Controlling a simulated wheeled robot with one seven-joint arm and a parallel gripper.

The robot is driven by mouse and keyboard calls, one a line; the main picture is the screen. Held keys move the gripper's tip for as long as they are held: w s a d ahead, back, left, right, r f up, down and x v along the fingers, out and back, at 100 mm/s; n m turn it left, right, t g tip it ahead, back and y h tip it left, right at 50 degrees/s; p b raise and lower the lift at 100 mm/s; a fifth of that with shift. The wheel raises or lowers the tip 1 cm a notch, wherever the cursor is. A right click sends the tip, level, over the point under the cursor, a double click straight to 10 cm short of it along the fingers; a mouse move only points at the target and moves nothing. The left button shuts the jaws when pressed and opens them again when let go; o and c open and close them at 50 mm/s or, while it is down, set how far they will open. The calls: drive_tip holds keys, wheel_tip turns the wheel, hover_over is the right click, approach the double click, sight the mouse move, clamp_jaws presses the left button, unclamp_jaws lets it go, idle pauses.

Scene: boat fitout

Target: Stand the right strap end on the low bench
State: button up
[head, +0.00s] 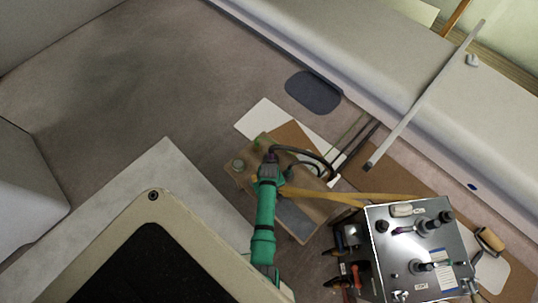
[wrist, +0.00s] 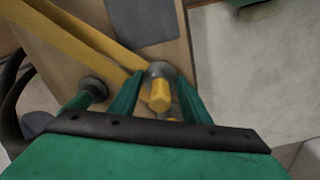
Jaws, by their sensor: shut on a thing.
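My green gripper (head: 270,172) is over the wooden low bench (head: 312,232) in the head view. In the wrist view, its fingers (wrist: 158,100) are shut on a yellow strap end (wrist: 160,95) beside a round grey piece. The yellow strap (head: 335,196) runs right from my gripper to the metal panel box; it crosses the upper left of the wrist view (wrist: 75,40). The bench top also shows in the wrist view (wrist: 95,15). I cannot tell whether the strap end touches the bench.
A metal box with knobs (head: 385,245) stands at the lower right, with tools beside it. A grey pad (head: 295,219) lies on the bench, and dark hoses (head: 305,153) curve behind my gripper. A dark oval mat (head: 313,92) lies farther back. The floor at upper left is clear.

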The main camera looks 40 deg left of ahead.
drive_tip(key=shift+f, duration=1.05)
drive_tip(key=shift+f, duration=0.1)
drive_tip(key=o, duration=1.1)
drive_tip(key=shift+w, duration=0.1)
drive_tip(key=shift+d, duration=0.1)
wheel_tip(320, 180, up, 12)
drive_tip(key=shift+r, duration=0.15)
